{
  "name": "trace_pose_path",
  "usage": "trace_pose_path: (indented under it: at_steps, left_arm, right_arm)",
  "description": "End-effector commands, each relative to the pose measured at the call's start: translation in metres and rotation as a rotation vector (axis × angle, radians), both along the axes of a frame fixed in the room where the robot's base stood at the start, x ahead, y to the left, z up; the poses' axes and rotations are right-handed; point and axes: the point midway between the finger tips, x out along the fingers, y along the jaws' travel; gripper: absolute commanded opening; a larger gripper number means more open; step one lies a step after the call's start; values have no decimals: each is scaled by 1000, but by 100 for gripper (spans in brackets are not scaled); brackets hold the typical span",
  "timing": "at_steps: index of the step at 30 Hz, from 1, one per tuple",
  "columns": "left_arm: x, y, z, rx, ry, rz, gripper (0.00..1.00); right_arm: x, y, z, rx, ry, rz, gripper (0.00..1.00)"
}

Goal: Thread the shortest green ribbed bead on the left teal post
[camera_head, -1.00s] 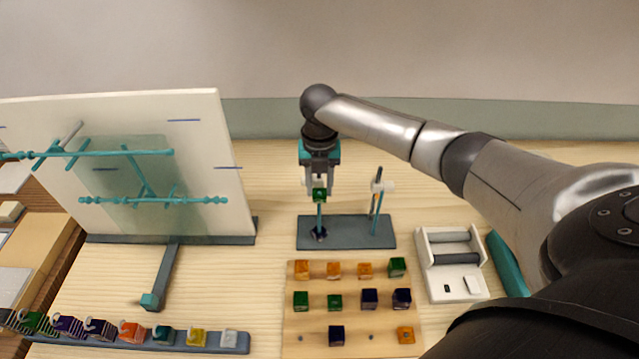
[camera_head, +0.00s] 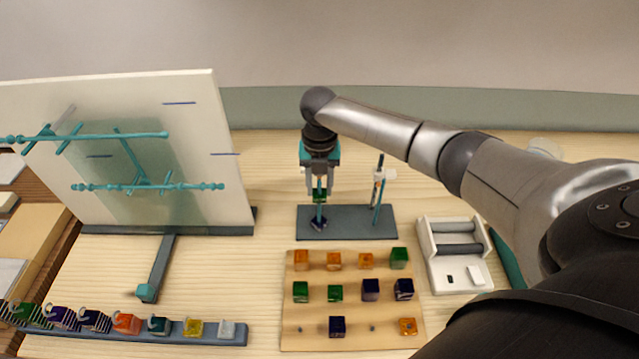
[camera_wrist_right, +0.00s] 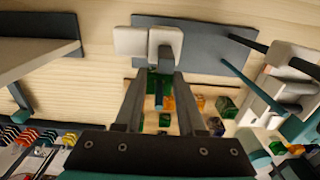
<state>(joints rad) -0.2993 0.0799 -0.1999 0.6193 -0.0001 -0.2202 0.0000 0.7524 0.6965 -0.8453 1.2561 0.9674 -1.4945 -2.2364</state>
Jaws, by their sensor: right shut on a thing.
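My right gripper (camera_head: 319,191) is shut on a small green bead (camera_head: 319,197). The bead is at the upper part of the left teal post (camera_head: 319,211), and teal shows above and below it, so it appears to be around the post. In the right wrist view the green bead (camera_wrist_right: 153,82) is between the fingers, with a teal rod end in front of it. Its ribs are too small to make out. A dark blue bead (camera_head: 317,224) sits at the foot of the same post, on the dark grey base (camera_head: 348,225). My left gripper is out of view.
The right teal post (camera_head: 376,214) stands beside it, near a white clip-like piece (camera_head: 385,175). A wooden board (camera_head: 352,315) in front holds several orange, green and dark blue beads. A white panel (camera_head: 190,140) with teal rods stands left. A white tray (camera_head: 427,255) is right.

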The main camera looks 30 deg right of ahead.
Motion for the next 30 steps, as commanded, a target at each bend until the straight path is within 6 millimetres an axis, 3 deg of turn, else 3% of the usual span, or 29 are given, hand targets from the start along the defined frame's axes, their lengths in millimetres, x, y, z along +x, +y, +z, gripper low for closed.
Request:
trace_pose_path:
  at_steps: [8,22,23,30]
  left_arm:
    - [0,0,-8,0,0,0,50]
    - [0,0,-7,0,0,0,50]
    - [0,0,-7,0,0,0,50]
    - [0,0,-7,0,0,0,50]
  right_arm:
    - [0,0,-12,0,1,1,0]
    - [0,0,-11,0,0,0,0]
    - [0,0,-11,0,0,0,41]
    - [0,0,-11,0,0,0,68]
